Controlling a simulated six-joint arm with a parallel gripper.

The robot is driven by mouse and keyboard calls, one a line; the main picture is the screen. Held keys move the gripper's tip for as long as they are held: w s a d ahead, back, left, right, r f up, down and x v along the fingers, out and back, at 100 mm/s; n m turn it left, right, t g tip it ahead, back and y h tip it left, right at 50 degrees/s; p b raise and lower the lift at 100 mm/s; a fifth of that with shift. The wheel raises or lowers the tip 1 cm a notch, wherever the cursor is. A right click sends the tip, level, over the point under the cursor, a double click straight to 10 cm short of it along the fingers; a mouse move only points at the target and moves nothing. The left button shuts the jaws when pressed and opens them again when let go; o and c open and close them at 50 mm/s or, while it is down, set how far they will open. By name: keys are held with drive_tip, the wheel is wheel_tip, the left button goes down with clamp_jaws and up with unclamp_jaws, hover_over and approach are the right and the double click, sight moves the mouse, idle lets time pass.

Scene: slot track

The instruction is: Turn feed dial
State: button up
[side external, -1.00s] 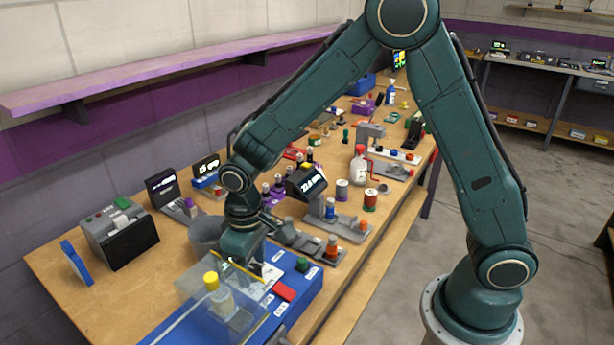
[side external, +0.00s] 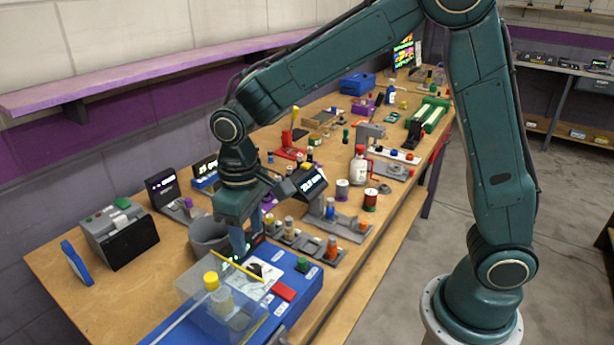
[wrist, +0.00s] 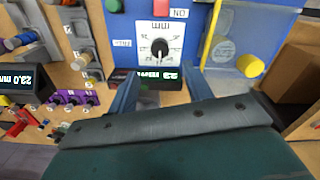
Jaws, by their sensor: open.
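The feed dial is a small black knob (wrist: 159,48) on a white, marked plate, upside down in the wrist view. In the side view the white plate (side external: 266,281) lies on top of a blue box (side external: 303,288), with the dark knob on it. My gripper (wrist: 161,78) is open and empty, its two blue-grey fingers spread apart. In the wrist view the knob lies beyond the fingertips, between their lines. In the side view my gripper (side external: 238,252) is at the plate's far-left edge. A small dark display (wrist: 155,76) shows between the fingers; its digits are partly unreadable.
A red block (side external: 284,291) and a green knob (side external: 303,265) sit on the blue box. A clear container with a yellow cap (side external: 211,280) stands close beside the plate. A grey bin (side external: 207,236) is just left of my gripper. Several knobbed fixtures stand behind.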

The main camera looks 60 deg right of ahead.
drive_tip(key=shift+r, duration=2.75)
drive_tip(key=s+d+r+m+t, duration=0.1)
drive_tip(key=s+d+r+t, duration=0.1)
drive_tip(key=s+d, duration=0.4)
drive_tip(key=s+d+r+m+t, duration=0.2)
drive_tip(key=s+d, duration=0.5)
drive_tip(key=s, duration=0.7)
drive_tip(key=shift+s+r+t, duration=0.2)
drive_tip(key=shift+r+t, duration=0.6)
drive_tip(key=shift+r, duration=0.5)
